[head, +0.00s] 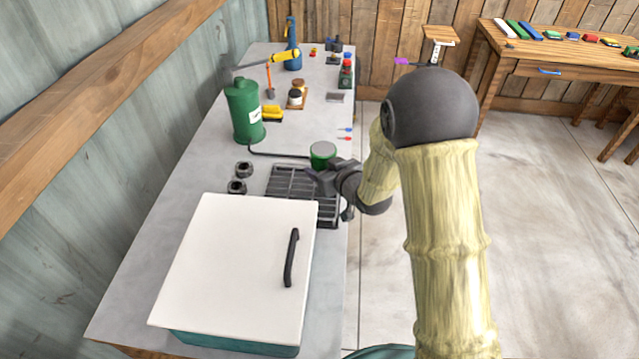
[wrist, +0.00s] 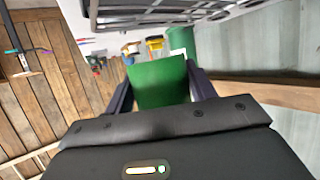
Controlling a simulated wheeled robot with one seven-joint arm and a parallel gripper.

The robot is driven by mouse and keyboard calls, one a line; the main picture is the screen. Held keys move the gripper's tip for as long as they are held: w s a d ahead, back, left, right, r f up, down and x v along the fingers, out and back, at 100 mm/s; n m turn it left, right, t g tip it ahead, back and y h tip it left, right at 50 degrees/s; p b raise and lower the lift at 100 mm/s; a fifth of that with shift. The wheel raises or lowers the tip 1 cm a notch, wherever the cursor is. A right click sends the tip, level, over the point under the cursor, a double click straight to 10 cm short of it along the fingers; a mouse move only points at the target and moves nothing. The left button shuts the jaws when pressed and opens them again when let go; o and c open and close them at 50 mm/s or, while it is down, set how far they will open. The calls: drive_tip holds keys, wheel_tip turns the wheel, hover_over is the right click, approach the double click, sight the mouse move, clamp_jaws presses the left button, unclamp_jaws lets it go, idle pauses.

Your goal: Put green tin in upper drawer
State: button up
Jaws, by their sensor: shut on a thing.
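The green tin (head: 322,154) is a short green cylinder with a pale top, in the middle of the head view by the right edge of the grey counter. My gripper (head: 318,170) is shut on it above or beside the black grate. In the wrist view, the green tin (wrist: 158,84) sits between the two dark fingers of my gripper (wrist: 160,88). A wooden desk (head: 560,60) at the back right has a drawer (head: 548,72) with a blue handle. I cannot tell whether an upper drawer is among what shows.
A white-lidded box (head: 225,265) with a black handle stands at the counter's front. A black grate (head: 290,185), a large green canister (head: 243,110) and two dark nuts (head: 238,187) are near the tin. The floor (head: 560,240) on the right is clear.

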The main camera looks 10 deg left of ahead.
drive_tip(key=shift+f, duration=0.55)
drive_tip(key=shift+f, duration=0.1)
drive_tip(key=shift+f, duration=2)
drive_tip(key=shift+f, duration=0.1)
drive_tip(key=o, duration=1.2)
